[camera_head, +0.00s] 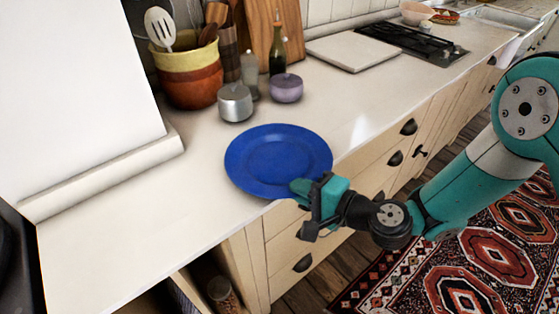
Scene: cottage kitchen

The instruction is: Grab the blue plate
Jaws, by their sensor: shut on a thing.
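The blue plate (268,158) is round and lies near the front edge of the pale countertop, in the middle of the head view. My gripper (305,188) is at the plate's front right rim, reaching in from the right. It is shut on that rim. The fingers cover a small part of the rim. The plate looks about level; I cannot tell whether it is resting on the counter or slightly raised.
A white board (352,46) lies farther back. The countertop (130,225) left of the plate is clear.

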